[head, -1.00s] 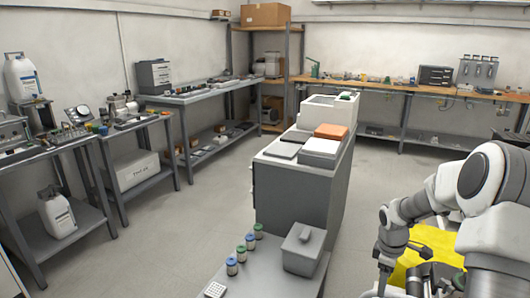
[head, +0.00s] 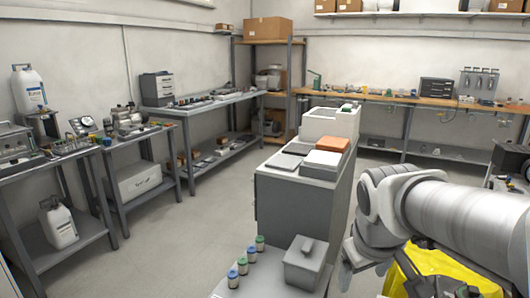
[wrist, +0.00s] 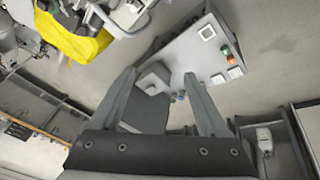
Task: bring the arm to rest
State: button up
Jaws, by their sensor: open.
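My gripper (wrist: 160,73) shows in the wrist view with its two fingers spread wide apart. Nothing is held between them. Beyond the fingers are a grey surface, a grey lidded box (wrist: 155,76) and small bottles, all apart from the fingers. In the head view my arm reaches in from the right edge, with its forearm raised beside the grey cabinet (head: 292,215). The gripper end there is low, partly hidden behind the arm, and its fingers are not clear.
A yellow object (head: 440,268) lies below my arm at the lower right. The low front table holds a grey lidded box (head: 306,262) and several small bottles (head: 251,254). Benches line the left (head: 205,104) and back walls. The floor (head: 190,230) between left benches and cabinet is clear.

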jog(key=s+a+r+m+t+y, duration=0.1)
jog(key=s+a+m, duration=0.2)
jog(key=s, duration=0.6)
notch_tip(320, 180, up, 20)
jog(key=p, duration=1.9)
jog(key=shift+p, duration=0.35)
